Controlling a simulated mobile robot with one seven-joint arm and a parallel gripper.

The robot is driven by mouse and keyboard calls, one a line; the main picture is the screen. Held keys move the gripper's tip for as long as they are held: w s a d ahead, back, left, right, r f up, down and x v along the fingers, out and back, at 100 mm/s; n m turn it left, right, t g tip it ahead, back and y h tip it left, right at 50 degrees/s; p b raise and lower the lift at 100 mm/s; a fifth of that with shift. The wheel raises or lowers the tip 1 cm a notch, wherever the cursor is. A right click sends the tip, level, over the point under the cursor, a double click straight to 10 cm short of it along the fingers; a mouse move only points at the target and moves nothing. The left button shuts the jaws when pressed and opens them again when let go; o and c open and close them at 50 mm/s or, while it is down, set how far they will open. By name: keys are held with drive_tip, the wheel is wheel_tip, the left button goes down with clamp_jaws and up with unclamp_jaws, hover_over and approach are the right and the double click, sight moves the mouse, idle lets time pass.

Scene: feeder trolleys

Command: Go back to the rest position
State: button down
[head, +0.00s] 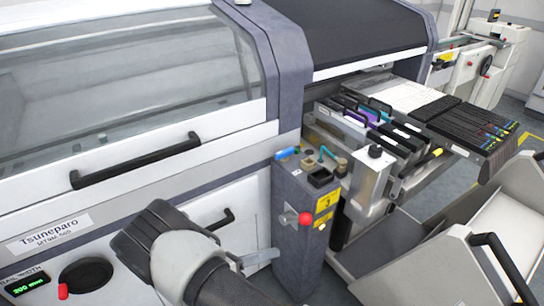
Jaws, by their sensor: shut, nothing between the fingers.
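A grey and black link of my arm (185,260) reaches in at the bottom, in front of the white machine's (130,160) lower front. I see nothing held.
The machine's closed hood has a black handle (135,160). A grey control post (302,225) with a red knob stands right of my arm. Behind it are several feeders (385,130) in a bank and a black slotted rack (480,125). A white trolley (500,215) with a black handle is at right.

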drive_tip(key=s+d+r+m+g+y, duration=0.2)
drive_tip(key=d+r+m+g+y, duration=0.25)
drive_tip(key=r+m, duration=0.6)
drive_tip(key=s+d+r+m+g+y, duration=0.25)
drive_tip(key=d+r+m, duration=0.4)
drive_tip(key=r, duration=0.65)
drive_tip(key=s+d+r+m+t+y, duration=0.3)
drive_tip(key=s+r+m+y, duration=0.1)
drive_tip(key=s+r+m, duration=0.25)
drive_tip(key=s+d+r+m+t+y, duration=0.2)
drive_tip(key=s+r+m+y, duration=0.1)
drive_tip(key=s+r+m, duration=0.4)
wheel_tip(320, 180, up, 19)
drive_tip(key=w+p, duration=0.1)
drive_tip(key=p, duration=1.7)
drive_tip(key=shift+w+f+m+t+p, duration=0.15)
drive_tip(key=shift+f+m+t+p, duration=0.05)
drive_tip(key=shift+m+t+p, duration=0.2)
